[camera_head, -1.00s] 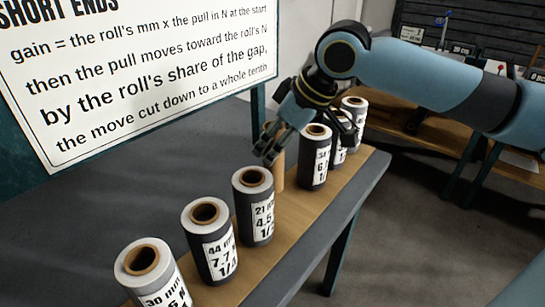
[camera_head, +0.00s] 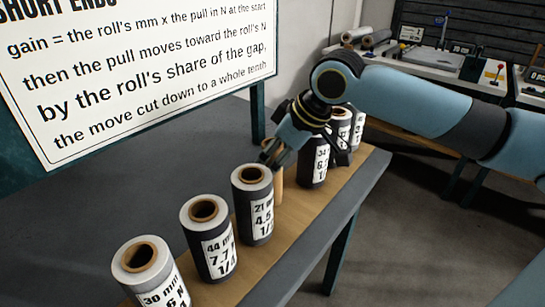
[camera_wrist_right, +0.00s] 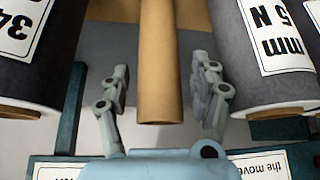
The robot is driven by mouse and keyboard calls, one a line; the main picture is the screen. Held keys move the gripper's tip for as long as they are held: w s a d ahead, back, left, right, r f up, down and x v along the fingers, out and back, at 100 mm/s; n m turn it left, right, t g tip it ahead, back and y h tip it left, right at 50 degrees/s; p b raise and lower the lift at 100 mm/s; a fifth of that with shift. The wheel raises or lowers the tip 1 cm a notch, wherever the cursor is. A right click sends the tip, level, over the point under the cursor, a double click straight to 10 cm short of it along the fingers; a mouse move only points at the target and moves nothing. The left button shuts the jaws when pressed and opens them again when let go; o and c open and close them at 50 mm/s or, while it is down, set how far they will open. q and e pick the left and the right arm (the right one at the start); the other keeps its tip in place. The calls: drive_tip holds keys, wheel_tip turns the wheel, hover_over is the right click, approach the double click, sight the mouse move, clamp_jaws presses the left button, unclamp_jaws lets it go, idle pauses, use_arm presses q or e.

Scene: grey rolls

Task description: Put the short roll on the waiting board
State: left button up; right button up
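A row of dark grey rolls stands upright on a wooden board (camera_head: 300,215). Their labels include 30 mm (camera_head: 140,255), 44 mm (camera_head: 205,210), 21 (camera_head: 252,178) and 34 (camera_head: 314,165). Between the rolls marked 21 and 34 stands a narrow bare brown tube (camera_head: 279,186). It also shows in the right wrist view (camera_wrist_right: 160,60). My right gripper (camera_wrist_right: 162,72) is open, with one finger on each side of the tube and gaps to both. In the head view the right gripper (camera_head: 280,150) hides the tube's top. No board is marked as the waiting board. My left gripper is not in view.
Rolls stand close on both sides of my right gripper; more stand behind it (camera_head: 340,128). A sign (camera_head: 140,75) rises behind the grey table (camera_head: 90,205). A bench (camera_head: 440,60) with tools is at the back right. The table is clear left of the row.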

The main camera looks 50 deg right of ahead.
drive_tip(key=p+v, duration=0.7)
drive_tip(key=v, duration=0.5)
drive_tip(key=shift+r, duration=0.15)
idle(0.5)
